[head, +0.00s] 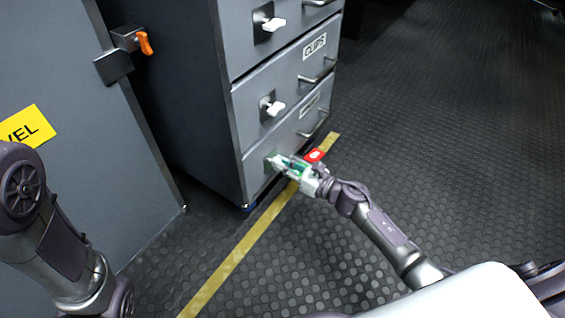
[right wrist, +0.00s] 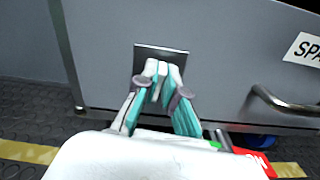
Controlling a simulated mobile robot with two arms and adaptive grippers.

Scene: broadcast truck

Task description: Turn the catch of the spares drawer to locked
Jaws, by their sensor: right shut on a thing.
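The spares drawer (head: 292,138) is the bottom drawer of the grey cabinet and looks closed. In the right wrist view its grey front (right wrist: 235,65) carries a label starting "SPA" (right wrist: 305,48). Its white catch (right wrist: 162,70) sits on a dark square plate (right wrist: 140,60). My right gripper (head: 283,163) is at this catch; in the wrist view its teal fingers (right wrist: 161,84) are shut on the catch from both sides. The fingers hide much of the catch, so I cannot tell its exact angle. My left arm shows at the left edge; its gripper is out of view.
Two drawers above have white catches, the middle one (head: 274,108) and the upper one (head: 272,24). Bar handles stick out to the right. An orange-handled latch (head: 145,43) is on the left panel. A yellow line (head: 235,255) crosses the studded floor, which is clear to the right.

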